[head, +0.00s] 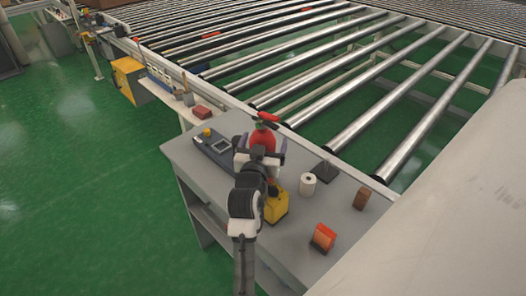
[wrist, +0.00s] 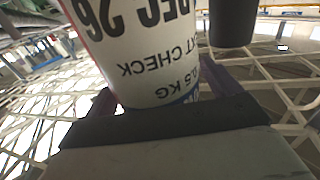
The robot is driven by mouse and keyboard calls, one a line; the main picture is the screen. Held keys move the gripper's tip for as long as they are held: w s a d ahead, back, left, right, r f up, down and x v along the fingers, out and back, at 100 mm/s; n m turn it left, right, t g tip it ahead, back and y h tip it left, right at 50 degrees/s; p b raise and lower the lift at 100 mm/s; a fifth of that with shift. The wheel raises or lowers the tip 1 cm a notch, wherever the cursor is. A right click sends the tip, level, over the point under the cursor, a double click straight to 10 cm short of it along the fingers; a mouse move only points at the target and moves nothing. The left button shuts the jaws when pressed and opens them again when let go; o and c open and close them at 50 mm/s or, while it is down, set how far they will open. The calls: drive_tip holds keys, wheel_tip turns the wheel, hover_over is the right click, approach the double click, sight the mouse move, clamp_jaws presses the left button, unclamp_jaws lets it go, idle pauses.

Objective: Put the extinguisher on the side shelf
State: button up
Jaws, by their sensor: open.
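The red extinguisher (head: 263,138) is upright at the far side of the grey desk, beside the roller conveyor; its base is hidden behind my arm. In the wrist view its white label (wrist: 150,50) with dark print fills the upper left, very close. My gripper (head: 260,152) is at the extinguisher's near side. Its open fingers (wrist: 165,95) reach along both sides of the body; contact is not clear. A narrow white shelf (head: 163,96), which looks like the side shelf, runs along the conveyor's side, left of the desk, and holds a red box (head: 202,112).
The grey desk (head: 290,250) holds a control panel (head: 214,150), yellow item (head: 276,206), white roll (head: 308,185), dark stand (head: 324,170), brown block (head: 361,198) and orange-red item (head: 323,237). Conveyor rollers (head: 330,95) lie behind. Green floor at left is open.

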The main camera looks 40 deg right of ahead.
drive_tip(key=shift+c, duration=0.4)
drive_tip(key=c, duration=1.7)
drive_tip(key=shift+r, duration=0.1)
drive_tip(key=shift+r, duration=0.1)
